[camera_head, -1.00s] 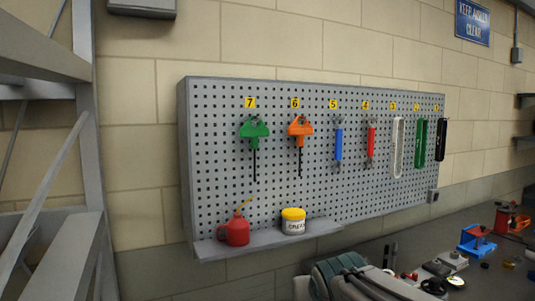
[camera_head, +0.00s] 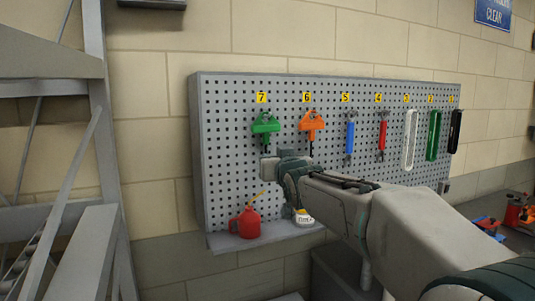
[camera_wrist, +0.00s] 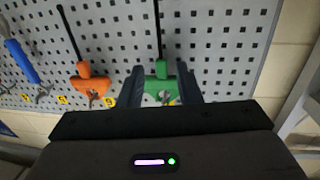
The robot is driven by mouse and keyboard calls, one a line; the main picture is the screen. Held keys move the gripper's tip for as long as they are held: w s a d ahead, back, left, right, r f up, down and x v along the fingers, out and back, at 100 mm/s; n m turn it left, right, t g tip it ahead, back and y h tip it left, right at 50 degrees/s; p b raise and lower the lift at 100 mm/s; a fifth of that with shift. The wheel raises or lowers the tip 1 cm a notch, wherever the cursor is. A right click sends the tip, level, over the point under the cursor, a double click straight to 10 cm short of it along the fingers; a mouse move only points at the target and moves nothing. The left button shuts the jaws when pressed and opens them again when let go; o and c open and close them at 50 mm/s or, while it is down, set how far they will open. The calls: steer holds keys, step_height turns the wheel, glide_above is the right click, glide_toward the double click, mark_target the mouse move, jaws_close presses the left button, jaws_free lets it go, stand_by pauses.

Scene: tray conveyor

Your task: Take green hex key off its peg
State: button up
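The green hex key (camera_head: 265,123) hangs under label 7 on the pegboard, handle up. The end of my arm hides the lower part of its shaft in the head view. In the wrist view, which is upside down, the green handle (camera_wrist: 160,87) lies between the two dark fingers of my gripper (camera_wrist: 158,80). The fingers are open, one on each side, with a small gap to the handle. How far they reach past it in depth I cannot tell.
The orange hex key (camera_head: 312,121) hangs beside it under label 6, also in the wrist view (camera_wrist: 91,86). More tools hang further right. A red oil can (camera_head: 247,222) and a white tub (camera_head: 303,217) stand on the shelf below. A grey metal frame (camera_head: 88,250) stands at left.

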mark_target(266, 148)
steer(key=p+x, duration=0.3)
steer(key=x, duration=0.4)
steer(key=shift+w+r, duration=0.1)
steer(key=shift+w, duration=0.05)
steer(key=shift+w+a+p, duration=0.15)
steer(key=shift+w+p, duration=0.15)
steer(key=shift+w, duration=0.2)
steer(key=shift+c, duration=0.3)
jaws_close()
steer(key=shift+s+r, duration=0.2)
steer(key=shift+r, duration=0.05)
steer(key=shift+s+d+b, duration=0.3)
steer(key=shift+s+b, duration=0.2)
steer(key=shift+b, duration=0.5)
steer(key=shift+s+d+r, duration=0.15)
steer(key=shift+s, duration=0.1)
steer(key=shift+s+d+r+b, duration=0.25)
steer(key=shift+s+r+b, duration=0.2)
steer(key=shift+s+b, duration=0.25)
